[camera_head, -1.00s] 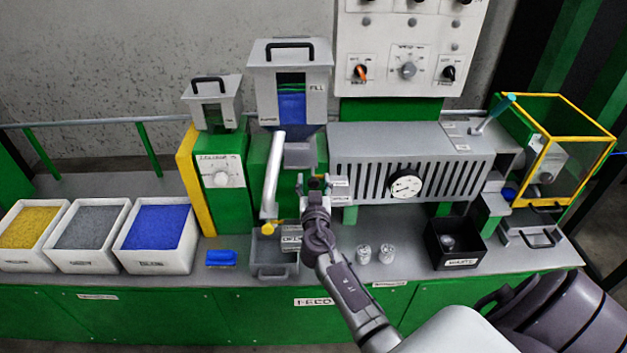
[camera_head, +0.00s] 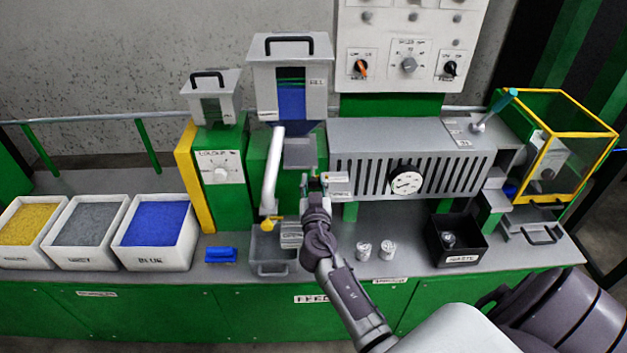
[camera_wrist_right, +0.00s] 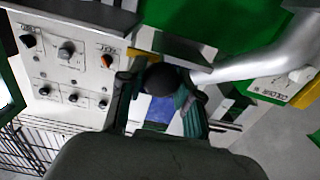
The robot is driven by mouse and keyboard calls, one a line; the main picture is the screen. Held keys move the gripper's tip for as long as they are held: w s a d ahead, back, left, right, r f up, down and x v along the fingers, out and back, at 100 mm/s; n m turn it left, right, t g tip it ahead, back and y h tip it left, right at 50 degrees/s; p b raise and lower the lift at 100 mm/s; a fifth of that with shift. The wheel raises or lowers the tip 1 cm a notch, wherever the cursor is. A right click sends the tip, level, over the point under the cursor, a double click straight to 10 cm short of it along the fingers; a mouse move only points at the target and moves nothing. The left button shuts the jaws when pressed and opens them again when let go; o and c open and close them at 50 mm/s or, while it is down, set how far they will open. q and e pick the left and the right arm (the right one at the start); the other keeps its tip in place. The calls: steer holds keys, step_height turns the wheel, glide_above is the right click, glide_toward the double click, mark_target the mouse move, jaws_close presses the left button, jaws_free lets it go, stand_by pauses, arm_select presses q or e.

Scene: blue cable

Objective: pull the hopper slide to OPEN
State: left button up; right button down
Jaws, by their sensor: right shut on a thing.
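The hopper (camera_head: 290,75) stands at the back of the bench, with blue material behind its window. A grey plate (camera_head: 300,152) shows under it; I take this as part of the hopper slide, but cannot be sure. My right gripper (camera_head: 315,184) is in front of and below this plate. In the right wrist view the gripper (camera_wrist_right: 165,98) is shut on a round black knob (camera_wrist_right: 165,79), which sits between the fingers. The slide's rod behind the knob is mostly hidden. My left gripper is not in view.
A slanted silver tube (camera_head: 272,170) with a yellow tip is just left of my gripper. A grey bin (camera_head: 272,267) stands below. The slotted barrel housing (camera_head: 370,160) is close on the right. Two small jars (camera_head: 387,250) and a black waste box (camera_head: 456,260) stand on the bench.

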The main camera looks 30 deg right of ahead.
steer(key=b+v, duration=0.1)
steer(key=v, duration=0.3)
steer(key=shift+s+a+f, duration=0.1)
steer(key=shift+s+a, duration=0.05)
steer(key=shift+s, duration=0.05)
steer(key=shift+f, duration=0.1)
steer(key=c, duration=1.1)
jaws_free()
steer(key=o, duration=0.3)
steer(key=shift+s, duration=0.1)
